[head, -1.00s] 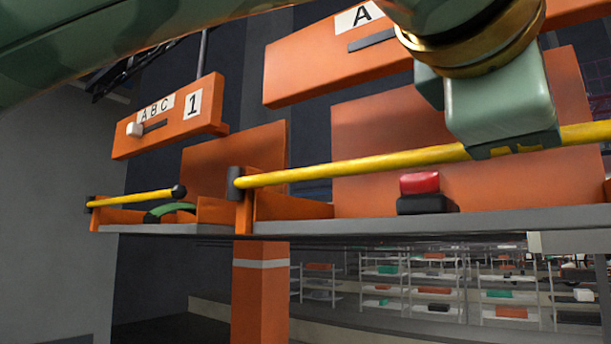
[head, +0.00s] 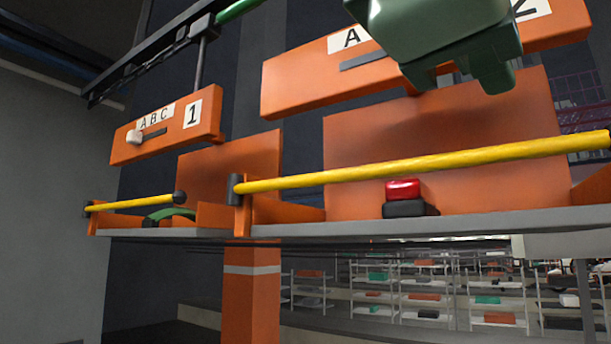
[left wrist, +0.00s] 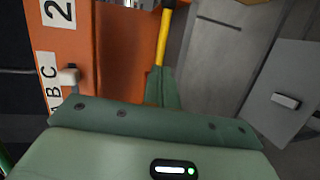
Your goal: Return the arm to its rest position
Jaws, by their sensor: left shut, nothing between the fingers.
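My left gripper (head: 462,78) is at the top right of the head view, in front of the orange panel lettered A and 2 (head: 300,80). It is shut and empty, and apart from the yellow bar (head: 400,170) below it. In the left wrist view its green fingers (left wrist: 161,88) point toward the yellow bar (left wrist: 165,35) and the panel marked 2 (left wrist: 72,50). My right gripper is in neither view.
A red button on a dark base (head: 404,190) stands on the grey ledge (head: 480,222). Panel 1 with a white slider (head: 133,136) hangs at left, above a shorter yellow bar (head: 130,203). An orange post (head: 252,300) stands below. Shelves (head: 425,290) stand far behind.

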